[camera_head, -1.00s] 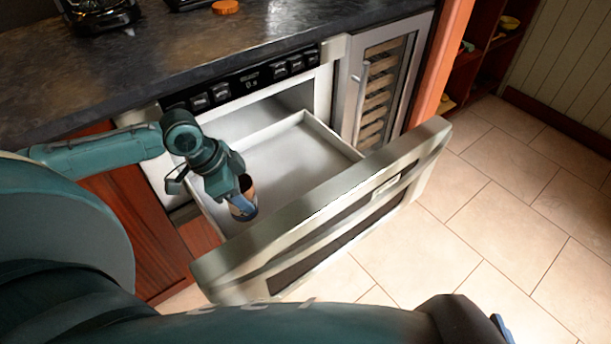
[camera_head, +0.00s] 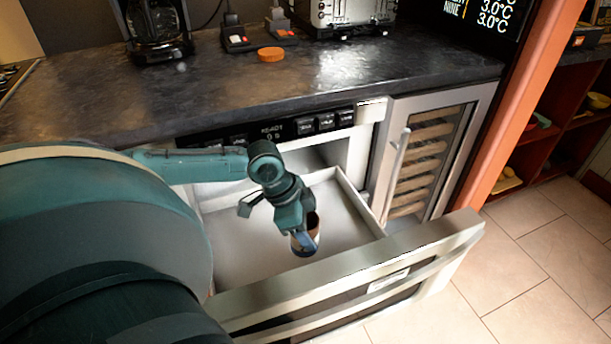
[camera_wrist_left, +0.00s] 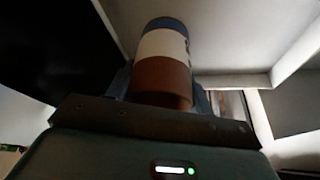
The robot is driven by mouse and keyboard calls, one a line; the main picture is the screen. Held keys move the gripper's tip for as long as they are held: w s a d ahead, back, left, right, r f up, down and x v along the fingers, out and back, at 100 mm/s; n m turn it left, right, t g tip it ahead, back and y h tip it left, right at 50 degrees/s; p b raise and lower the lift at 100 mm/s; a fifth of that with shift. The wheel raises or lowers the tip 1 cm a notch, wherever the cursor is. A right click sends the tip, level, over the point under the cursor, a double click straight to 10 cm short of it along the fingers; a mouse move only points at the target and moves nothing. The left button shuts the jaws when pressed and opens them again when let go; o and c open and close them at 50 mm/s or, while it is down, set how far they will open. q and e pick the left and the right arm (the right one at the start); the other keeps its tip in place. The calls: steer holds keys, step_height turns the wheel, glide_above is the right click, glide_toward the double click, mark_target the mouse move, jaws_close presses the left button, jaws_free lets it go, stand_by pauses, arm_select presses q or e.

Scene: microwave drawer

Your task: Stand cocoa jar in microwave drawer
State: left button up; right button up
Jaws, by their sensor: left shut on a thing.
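The microwave drawer (camera_head: 245,250) is pulled open below the counter, with pale inner walls and a steel front (camera_head: 400,262). The cocoa jar (camera_head: 313,233) is over the drawer's interior, near the front panel; I cannot tell whether it touches the floor. In the left wrist view the cocoa jar (camera_wrist_left: 163,75) shows brown, white and blue bands, with the drawer's pale inside (camera_wrist_left: 225,30) beyond it. My left gripper (camera_head: 306,240) is shut on the jar, with a finger along its side. My right gripper is not in view.
The dark counter (camera_head: 330,85) runs above the drawer, with a coffee maker (camera_head: 155,30), a toaster (camera_head: 345,15) and an orange disc (camera_head: 271,54). A wine cooler (camera_head: 430,150) stands right of the drawer. Tiled floor (camera_head: 540,250) is clear at the right.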

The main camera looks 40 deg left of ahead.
arm_select(q)
step_height(320, 180, down, 5)
steer(key=shift+s+b, duration=0.1)
steer(key=shift+b, duration=0.5)
step_height(320, 180, down, 4)
steer(key=shift+f+b, duration=0.15)
steer(key=shift+b, duration=0.35)
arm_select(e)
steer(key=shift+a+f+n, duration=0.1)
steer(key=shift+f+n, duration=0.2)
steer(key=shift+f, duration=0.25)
arm_select(q)
steer(key=o, duration=1.1)
